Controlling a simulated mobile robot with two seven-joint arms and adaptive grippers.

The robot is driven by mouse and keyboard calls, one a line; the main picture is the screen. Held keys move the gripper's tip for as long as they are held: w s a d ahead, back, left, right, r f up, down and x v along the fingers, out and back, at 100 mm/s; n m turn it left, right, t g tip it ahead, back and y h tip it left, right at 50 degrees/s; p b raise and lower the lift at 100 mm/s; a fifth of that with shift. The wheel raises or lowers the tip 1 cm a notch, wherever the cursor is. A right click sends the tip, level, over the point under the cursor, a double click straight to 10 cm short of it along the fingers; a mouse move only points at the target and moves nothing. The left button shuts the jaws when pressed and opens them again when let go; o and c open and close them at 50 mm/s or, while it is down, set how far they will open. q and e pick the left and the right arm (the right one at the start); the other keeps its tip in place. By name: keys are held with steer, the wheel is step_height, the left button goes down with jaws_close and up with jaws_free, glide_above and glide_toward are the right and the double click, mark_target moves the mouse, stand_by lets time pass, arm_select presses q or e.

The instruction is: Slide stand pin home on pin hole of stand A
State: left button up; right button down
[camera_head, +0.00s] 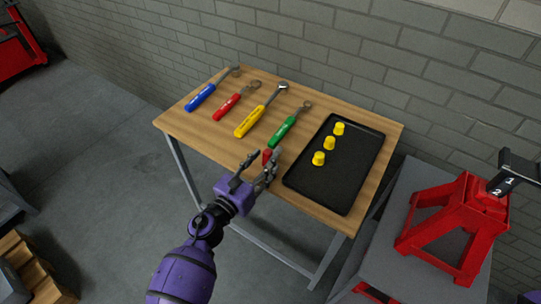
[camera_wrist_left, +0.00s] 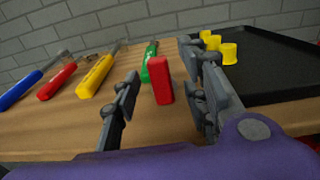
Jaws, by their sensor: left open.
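My left gripper (camera_head: 259,166) is open at the front edge of the wooden table. A small red block-shaped piece (camera_head: 267,156), which may be the stand pin or its handle, stands by its fingertips. In the left wrist view the red piece (camera_wrist_left: 160,80) is upright between the two spread fingers (camera_wrist_left: 165,92), with a gap on the left finger's side. A red stand (camera_head: 458,220) with splayed legs and a dark top marked 1 and 2 (camera_head: 508,176) is at the right. I cannot tell whether it is stand A, and no pin hole is discernible.
The wooden table (camera_head: 222,143) holds several coloured-handled tools, including a green one (camera_head: 282,132) behind the gripper. A black tray (camera_head: 318,193) with three yellow caps (camera_head: 329,143) lies to the right. The stand is on a grey surface (camera_head: 400,205); a brick wall is behind.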

arm_select(q)
steer(key=shift+c, duration=0.5)
jaws_close()
steer(key=shift+r, duration=0.15)
